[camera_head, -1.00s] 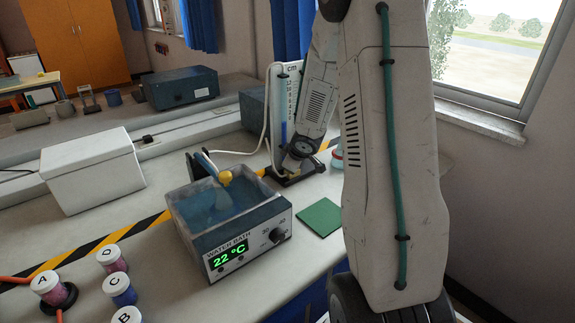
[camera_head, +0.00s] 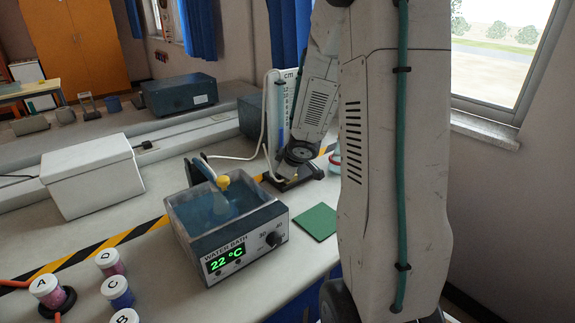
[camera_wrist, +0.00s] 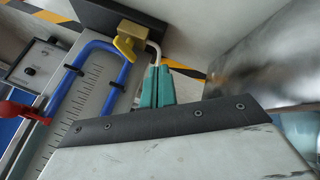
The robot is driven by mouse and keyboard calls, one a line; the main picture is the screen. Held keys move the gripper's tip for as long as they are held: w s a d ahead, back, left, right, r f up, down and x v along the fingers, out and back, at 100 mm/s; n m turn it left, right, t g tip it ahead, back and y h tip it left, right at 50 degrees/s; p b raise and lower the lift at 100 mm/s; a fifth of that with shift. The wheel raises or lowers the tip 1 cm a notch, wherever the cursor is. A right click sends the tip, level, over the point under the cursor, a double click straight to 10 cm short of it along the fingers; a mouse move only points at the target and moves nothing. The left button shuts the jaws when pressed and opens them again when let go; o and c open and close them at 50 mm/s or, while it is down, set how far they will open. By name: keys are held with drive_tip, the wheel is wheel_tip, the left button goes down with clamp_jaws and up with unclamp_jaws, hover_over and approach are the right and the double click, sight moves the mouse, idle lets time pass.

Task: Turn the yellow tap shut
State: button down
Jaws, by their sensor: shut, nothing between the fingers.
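A pale bent pipe passes just right of the tap. My gripper (camera_wrist: 160,70) has teal fingers, shut together and empty. In the picture, their tips lie just below and right of the tap; I cannot tell whether they touch it. In the head view, the upright scaled board (camera_head: 283,112) stands behind my arm, and my gripper is hidden.
A water bath (camera_head: 240,240) reading 22 °C holds a flask with a yellow top (camera_head: 223,182). A white box (camera_head: 92,180), several lidded jars (camera_head: 118,292) and a green mat (camera_head: 315,222) are on the bench. A red part (camera_wrist: 22,112) sits beside the scaled board.

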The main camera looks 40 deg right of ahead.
drive_tip(key=shift+v, duration=2.35)
drive_tip(key=c, duration=1.8)
unclamp_jaws()
drive_tip(key=shift+s+r, duration=0.15)
drive_tip(key=d+f+y, duration=0.1)
drive_tip(key=d+f, duration=0.2)
drive_tip(key=d, duration=0.1)
drive_tip(key=s+d+f+m, duration=0.1)
drive_tip(key=d+f, duration=0.2)
drive_tip(key=s+d+f+m+y, duration=0.1)
drive_tip(key=d+f, duration=0.2)
drive_tip(key=d, duration=0.1)
drive_tip(key=shift+s+d+f+y, duration=0.15)
drive_tip(key=shift+d+f+y, duration=0.15)
drive_tip(key=shift+f, duration=0.05)
drive_tip(key=d+t+y, duration=0.1)
drive_tip(key=d+y, duration=0.1)
drive_tip(key=w+d+t+y, duration=0.1)
drive_tip(key=shift+f+n+t, duration=0.3)
drive_tip(key=shift+f+n, duration=0.05)
drive_tip(key=shift+n, duration=0.05)
wheel_tip(320, 180, up, 5)
drive_tip(key=w+a+n+t+y, duration=0.2)
drive_tip(key=y, duration=0.2)
drive_tip(key=x, duration=0.7)
drive_tip(key=shift+w+f, duration=0.2)
drive_tip(key=shift+w, duration=0.05)
clamp_jaws()
